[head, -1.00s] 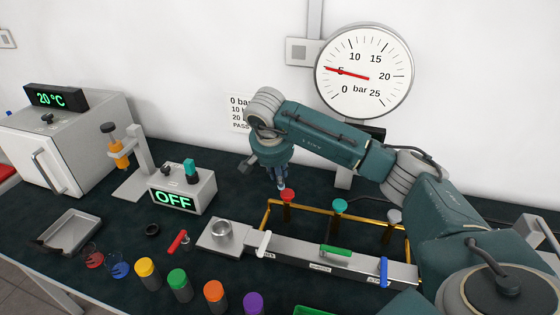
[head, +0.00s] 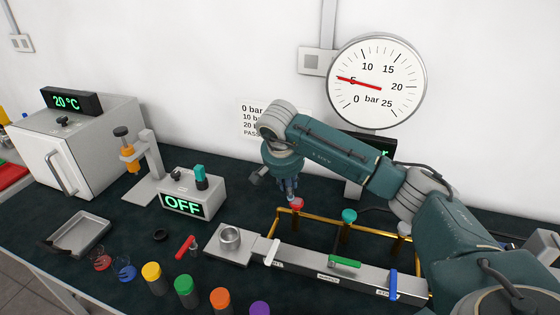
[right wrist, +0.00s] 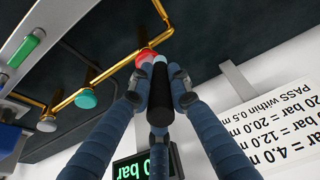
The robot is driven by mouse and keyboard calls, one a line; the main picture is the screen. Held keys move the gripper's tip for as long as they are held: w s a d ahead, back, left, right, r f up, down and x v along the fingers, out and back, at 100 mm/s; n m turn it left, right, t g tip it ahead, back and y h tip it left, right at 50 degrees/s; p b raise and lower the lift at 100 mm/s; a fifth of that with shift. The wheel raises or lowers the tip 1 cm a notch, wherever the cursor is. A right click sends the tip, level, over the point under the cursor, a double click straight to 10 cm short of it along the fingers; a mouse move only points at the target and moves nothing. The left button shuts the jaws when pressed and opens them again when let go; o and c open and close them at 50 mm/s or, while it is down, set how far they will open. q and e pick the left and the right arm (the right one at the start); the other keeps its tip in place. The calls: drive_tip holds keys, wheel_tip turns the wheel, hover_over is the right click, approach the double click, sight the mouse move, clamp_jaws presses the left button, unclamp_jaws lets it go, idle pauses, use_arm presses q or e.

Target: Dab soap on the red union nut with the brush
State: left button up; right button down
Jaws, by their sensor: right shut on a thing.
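The red union nut (head: 297,204) sits on the left part of the yellow pipe loop, behind the grey valve bar. It also shows in the right wrist view (right wrist: 143,57). My right gripper (head: 289,190) is just above it, pointing down. In the right wrist view its fingers are shut on the brush, whose dark handle (right wrist: 161,95) lies between them. The brush's far end overlaps the red nut there; I cannot tell whether they touch. My left gripper is not in view.
A teal nut (head: 349,216) and a grey nut (head: 404,229) stand to the right on the pipework. In front is the valve bar (head: 320,268) with white, green and blue levers. A metal cup (head: 230,237) and several coloured-cap bottles stand left of and before it. The gauge (head: 377,84) hangs behind.

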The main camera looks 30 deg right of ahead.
drive_tip(key=shift+w+a+r+p, duration=0.15)
drive_tip(key=shift+r+p, duration=0.15)
drive_tip(key=shift+r, duration=0.3)
drive_tip(key=shift+w+d+r+p, duration=0.15)
drive_tip(key=shift+r+p, duration=0.15)
drive_tip(key=shift+r, duration=0.25)
drive_tip(key=shift+s+r+p, duration=0.15)
drive_tip(key=shift+r+p, duration=0.15)
drive_tip(key=shift+r, duration=0.05)
drive_tip(key=shift+s+r+p, duration=0.25)
drive_tip(key=shift+r+p, duration=0.55)
drive_tip(key=shift+r, duration=0.75)
drive_tip(key=shift+w+r+p, duration=0.15)
drive_tip(key=shift+r+p, duration=0.55)
drive_tip(key=shift+p, duration=0.05)
drive_tip(key=shift+r, duration=0.3)
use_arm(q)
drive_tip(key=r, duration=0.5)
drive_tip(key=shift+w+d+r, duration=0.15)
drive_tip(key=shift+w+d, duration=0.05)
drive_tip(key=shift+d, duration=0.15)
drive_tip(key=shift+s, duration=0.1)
use_arm(e)
drive_tip(key=shift+f, duration=0.1)
